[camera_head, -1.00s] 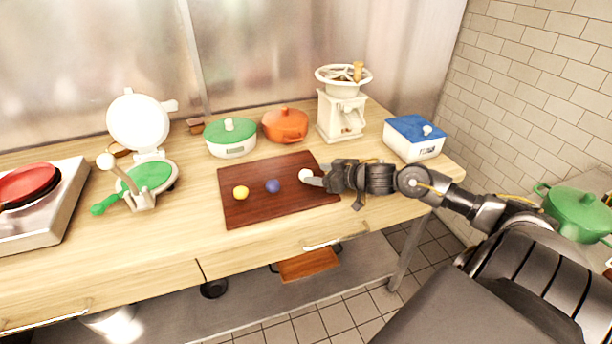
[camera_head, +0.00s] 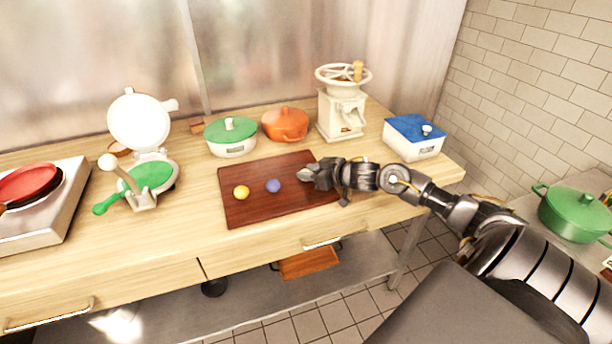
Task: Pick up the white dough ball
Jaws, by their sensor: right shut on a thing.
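My right gripper (camera_head: 306,174) reaches in from the right over the right part of the dark red-brown board (camera_head: 250,208). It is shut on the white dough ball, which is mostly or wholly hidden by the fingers. I cannot tell how far the gripper is above the board. A yellow ball (camera_head: 241,192) and a blue-purple ball (camera_head: 273,185) rest on the board to the left of the gripper. My left gripper is not in view.
Behind the board stand a green-lidded container (camera_head: 230,137), an orange pot (camera_head: 285,125), a cream grinder (camera_head: 341,104) and a blue-lidded box (camera_head: 413,138). A white press (camera_head: 141,124) stands at left beside a burner with a red pan (camera_head: 27,184). The wooden counter's front strip (camera_head: 150,255) is clear.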

